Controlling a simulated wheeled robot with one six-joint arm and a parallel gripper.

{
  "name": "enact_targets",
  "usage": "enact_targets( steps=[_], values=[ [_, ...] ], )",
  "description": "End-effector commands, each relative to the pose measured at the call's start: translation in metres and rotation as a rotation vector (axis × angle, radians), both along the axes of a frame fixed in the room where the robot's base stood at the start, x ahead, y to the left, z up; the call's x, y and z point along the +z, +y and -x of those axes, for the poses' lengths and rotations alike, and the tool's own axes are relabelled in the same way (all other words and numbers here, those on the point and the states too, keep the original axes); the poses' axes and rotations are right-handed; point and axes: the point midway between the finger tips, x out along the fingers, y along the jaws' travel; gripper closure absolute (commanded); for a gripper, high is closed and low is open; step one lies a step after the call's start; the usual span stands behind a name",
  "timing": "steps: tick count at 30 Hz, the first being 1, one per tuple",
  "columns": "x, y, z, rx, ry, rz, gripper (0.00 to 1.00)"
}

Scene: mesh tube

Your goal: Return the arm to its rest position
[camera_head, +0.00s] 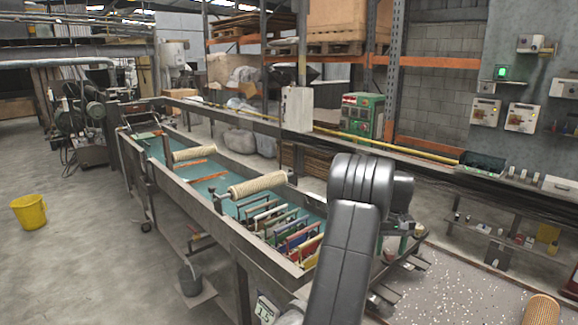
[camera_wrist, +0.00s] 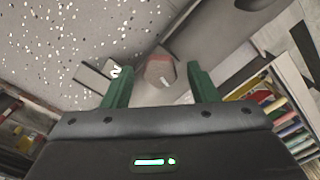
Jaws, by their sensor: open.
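My arm (camera_head: 350,215) shows dark grey and bent in the head view, rising in front of the right end of the long trough. Its end is largely hidden behind its own links there. In the wrist view my gripper (camera_wrist: 158,70) has its two green fingers spread wide apart. Nothing is held between them. Beyond the fingers is a grey hexagonal piece marked 1 (camera_wrist: 160,72) with a reddish edge; I cannot tell how far away it is. A plate marked 2 (camera_wrist: 116,71) lies just left of it, partly behind the left finger.
The long trough (camera_head: 226,222) holds mesh rolls (camera_head: 258,185) and several coloured frames. A white-speckled surface (camera_head: 450,290) lies at lower right with a mesh tube (camera_head: 541,310) at its edge. A yellow bucket (camera_head: 29,212) stands on open floor at left. A rail (camera_head: 400,148) runs behind the arm.

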Motion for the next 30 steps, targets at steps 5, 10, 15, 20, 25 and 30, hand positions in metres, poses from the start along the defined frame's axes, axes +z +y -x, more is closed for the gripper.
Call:
enact_targets(
  steps=[5,10,15,20,25,30],
  values=[
    [0.0000,0.0000,0.0000,-0.139,0.000,0.000,0.47],
    [0.0000,0.0000,0.0000,-0.275,0.000,0.000,0.47],
    [0.0000,0.0000,0.0000,-0.404,0.000,0.000,0.47],
    [0.0000,0.0000,0.0000,-0.499,0.000,0.000,0.47],
    [0.0000,0.0000,0.0000,-0.554,0.000,0.000,0.47],
    [0.0000,0.0000,0.0000,-0.569,0.000,0.000,0.47]
  ],
)
